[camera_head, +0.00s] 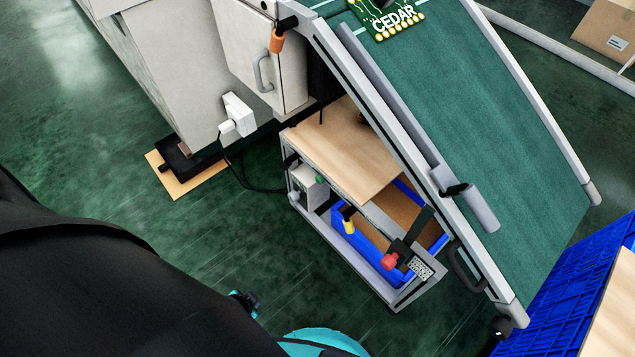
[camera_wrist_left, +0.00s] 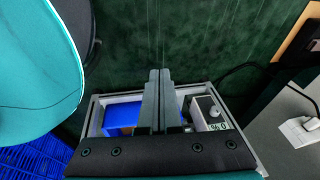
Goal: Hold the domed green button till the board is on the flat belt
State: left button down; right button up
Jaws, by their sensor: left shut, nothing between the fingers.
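The green circuit board (camera_head: 392,18), lettered CEDAR, lies at the top of the sloping green belt (camera_head: 490,130) in the head view, cut off by the frame edge. A small green spot (camera_head: 321,179) shows on a pale box (camera_head: 306,184) on the low cart; I cannot tell whether it is the domed button. My left gripper (camera_head: 245,303) is mostly hidden behind my black arm, low over the floor before the cart. In the left wrist view its fingers (camera_wrist_left: 161,75) are shut and empty, apart from the box (camera_wrist_left: 203,113). My right gripper is not in view.
The cart (camera_head: 340,148) holds a blue bin (camera_head: 365,245), a yellow-topped part (camera_head: 348,220) and a red knob (camera_head: 389,261). A grey cabinet (camera_head: 258,60) stands at upper left, a blue crate (camera_head: 565,300) at lower right. Floor (camera_head: 190,260) left of the cart is clear.

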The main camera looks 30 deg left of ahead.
aim_at(319, 180)
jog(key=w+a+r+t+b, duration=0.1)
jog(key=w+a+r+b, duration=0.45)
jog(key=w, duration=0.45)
pick_arm(q)
jog(key=w+a+r+m+t+b, duration=0.1)
jog(key=w+r+m+t+b, duration=0.1)
jog(key=w, duration=0.6)
jog(key=w+a+r+m+t+b, duration=0.1)
jog(key=w+r+m, duration=0.3)
jog(key=w, duration=0.5)
jog(key=w+a+r+m+t+b, duration=0.1)
jog(key=w+r+m+t+b, duration=0.2)
jog(key=w+m, duration=0.3)
jog(key=shift+w+a+t+h, duration=0.3)
jog(key=shift+w+a, duration=0.05)
jog(key=shift+w, duration=0.85)
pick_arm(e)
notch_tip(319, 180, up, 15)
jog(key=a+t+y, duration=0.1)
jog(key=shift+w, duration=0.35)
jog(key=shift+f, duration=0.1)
